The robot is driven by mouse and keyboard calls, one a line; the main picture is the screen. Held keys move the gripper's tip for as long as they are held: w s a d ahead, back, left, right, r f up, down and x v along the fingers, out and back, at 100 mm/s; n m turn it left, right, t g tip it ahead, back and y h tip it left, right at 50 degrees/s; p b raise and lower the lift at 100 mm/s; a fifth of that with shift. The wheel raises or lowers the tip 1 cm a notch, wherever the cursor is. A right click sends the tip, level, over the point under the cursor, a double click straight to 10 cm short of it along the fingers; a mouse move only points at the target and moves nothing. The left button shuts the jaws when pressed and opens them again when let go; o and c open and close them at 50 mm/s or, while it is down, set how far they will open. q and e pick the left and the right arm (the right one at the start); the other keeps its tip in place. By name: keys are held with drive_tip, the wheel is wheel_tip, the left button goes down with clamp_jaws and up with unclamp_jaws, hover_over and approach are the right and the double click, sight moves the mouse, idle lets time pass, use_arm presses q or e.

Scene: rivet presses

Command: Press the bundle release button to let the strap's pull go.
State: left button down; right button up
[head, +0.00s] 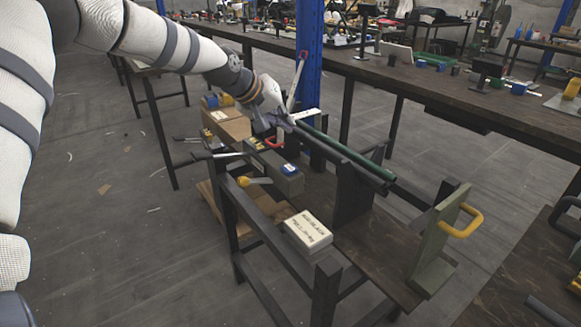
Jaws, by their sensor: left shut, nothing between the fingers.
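My left gripper (281,124) is shut with nothing held. It is at the back end of a bundle of dark green and grey bars (345,153) lying on a low dark bench. I cannot tell whether it touches anything. I cannot tell for certain whether this is the release button. The strap cannot be made out clearly; the gripper hides part of that area. My right gripper is not in view.
A blue post (308,60) rises close behind the gripper. A cardboard box (227,125) is to its left. A yellow-knobbed lever (254,181) and a white lettered box (307,232) are nearer. A green plate with a yellow handle (461,222) stands at the bench's right end.

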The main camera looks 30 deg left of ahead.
use_arm(q)
drive_tip(key=b, duration=0.2)
hover_over(287, 167)
wheel_tip(287, 167, down, 8)
drive_tip(key=shift+a+r, duration=0.1)
drive_tip(key=shift+r, duration=0.05)
drive_tip(key=shift+f, duration=0.5)
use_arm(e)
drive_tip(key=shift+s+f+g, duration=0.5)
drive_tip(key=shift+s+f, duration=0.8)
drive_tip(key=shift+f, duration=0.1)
use_arm(q)
drive_tip(key=shift+w+f, duration=0.1)
drive_tip(key=shift+f, duration=0.25)
drive_tip(key=shift+f, duration=0.6)
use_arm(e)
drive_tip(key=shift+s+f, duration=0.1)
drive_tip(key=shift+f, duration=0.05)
use_arm(q)
drive_tip(key=shift+r, duration=1)
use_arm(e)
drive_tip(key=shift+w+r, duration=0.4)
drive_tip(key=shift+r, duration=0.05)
